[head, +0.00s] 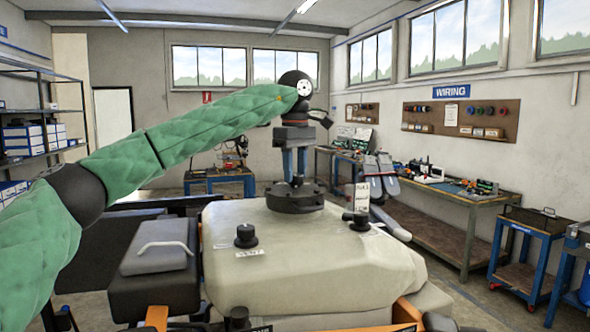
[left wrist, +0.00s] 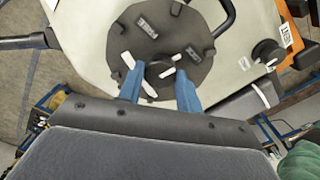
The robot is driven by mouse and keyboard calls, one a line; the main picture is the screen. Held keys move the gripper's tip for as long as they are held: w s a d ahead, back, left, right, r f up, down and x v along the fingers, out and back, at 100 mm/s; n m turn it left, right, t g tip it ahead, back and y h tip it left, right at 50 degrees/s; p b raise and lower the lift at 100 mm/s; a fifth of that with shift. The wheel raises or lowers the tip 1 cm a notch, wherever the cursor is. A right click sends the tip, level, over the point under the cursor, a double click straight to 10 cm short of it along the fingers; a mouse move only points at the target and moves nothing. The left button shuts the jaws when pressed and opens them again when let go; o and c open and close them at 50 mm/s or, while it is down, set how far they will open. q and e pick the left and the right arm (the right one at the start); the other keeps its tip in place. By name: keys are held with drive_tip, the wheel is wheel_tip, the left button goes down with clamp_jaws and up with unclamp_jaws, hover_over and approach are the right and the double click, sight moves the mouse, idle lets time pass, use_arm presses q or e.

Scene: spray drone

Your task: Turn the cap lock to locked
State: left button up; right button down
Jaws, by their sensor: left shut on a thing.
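The dark round cap (head: 295,200) sits on top of the pale spray tank (head: 310,260). In the left wrist view the left gripper (left wrist: 160,76) is shut on the knob. The contact faces are hidden. My right gripper is not in view.
Folded grey parts (head: 381,177) rise behind the tank. A workbench (head: 440,190) and a blue cart (head: 525,250) stand at right.

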sight(295, 174)
use_arm(q)
drive_tip(key=shift+m, duration=1)
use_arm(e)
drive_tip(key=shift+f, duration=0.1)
use_arm(q)
drive_tip(key=o, duration=1)
drive_tip(key=shift+r, duration=0.1)
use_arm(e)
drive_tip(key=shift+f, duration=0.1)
use_arm(q)
drive_tip(key=shift+r, duration=0.3)
wheel_tip(295, 174, up, 5)
drive_tip(key=shift+r+b, duration=0.2)
drive_tip(key=shift+b, duration=0.8)
drive_tip(key=shift+r, duration=0.75)
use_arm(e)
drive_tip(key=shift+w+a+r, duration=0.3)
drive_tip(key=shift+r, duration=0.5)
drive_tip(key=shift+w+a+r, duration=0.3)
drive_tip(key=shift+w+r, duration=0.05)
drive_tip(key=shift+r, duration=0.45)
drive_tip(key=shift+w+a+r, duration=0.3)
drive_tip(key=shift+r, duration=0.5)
